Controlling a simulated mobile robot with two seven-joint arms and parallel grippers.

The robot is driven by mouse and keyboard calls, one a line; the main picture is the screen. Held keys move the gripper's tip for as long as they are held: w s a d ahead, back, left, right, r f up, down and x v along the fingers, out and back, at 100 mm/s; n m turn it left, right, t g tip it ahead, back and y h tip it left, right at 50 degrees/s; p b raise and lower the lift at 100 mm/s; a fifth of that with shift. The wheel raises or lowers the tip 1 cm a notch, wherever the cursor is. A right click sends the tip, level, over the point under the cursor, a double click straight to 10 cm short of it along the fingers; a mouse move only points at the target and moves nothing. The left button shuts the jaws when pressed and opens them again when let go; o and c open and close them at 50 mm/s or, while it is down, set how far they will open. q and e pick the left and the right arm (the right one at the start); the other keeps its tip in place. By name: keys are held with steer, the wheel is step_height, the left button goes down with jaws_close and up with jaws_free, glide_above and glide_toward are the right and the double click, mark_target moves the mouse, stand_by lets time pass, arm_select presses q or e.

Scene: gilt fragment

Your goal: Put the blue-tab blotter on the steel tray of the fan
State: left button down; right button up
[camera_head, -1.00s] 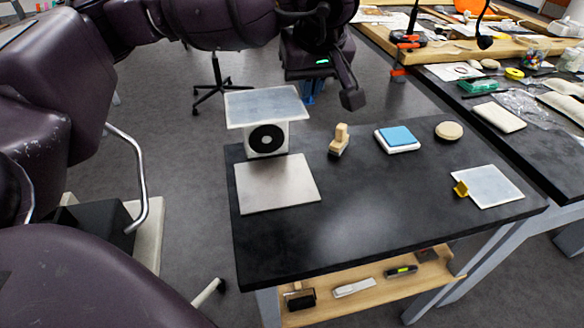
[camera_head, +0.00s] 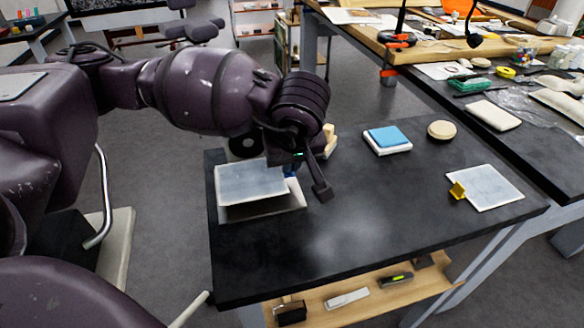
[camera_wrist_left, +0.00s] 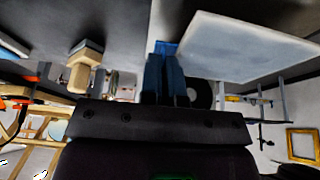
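The blue-tab blotter (camera_head: 250,182) is a pale grey-white sheet, roughly level over the steel tray (camera_head: 262,210) of the fan. It hides most of the tray; only the tray's front and right edges show. Any gap between them is hard to judge. My left gripper (camera_head: 292,168) is at the blotter's right edge. In the left wrist view, my left gripper's blue fingers (camera_wrist_left: 165,75) are shut on the blue tab (camera_wrist_left: 165,47), with the blotter (camera_wrist_left: 250,45) extending to the right. The fan (camera_head: 243,145) stands behind, partly hidden by my arm. My right gripper is not in view.
A wooden block-shaped piece (camera_head: 329,140) stands close beside my left arm. A blue-topped white stack (camera_head: 388,140), a round tan disc (camera_head: 442,130) and another sheet with a yellow tab (camera_head: 485,187) lie to the right. The front middle of the black tabletop (camera_head: 370,225) is clear.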

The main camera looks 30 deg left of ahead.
arm_select(q)
step_height(320, 180, down, 2)
steer(key=shift+f, duration=0.1)
steer(key=shift+f, duration=0.1)
steer(key=c, duration=1.4)
jaws_free()
steer(key=shift+c, duration=0.2)
steer(key=shift+o, duration=0.5)
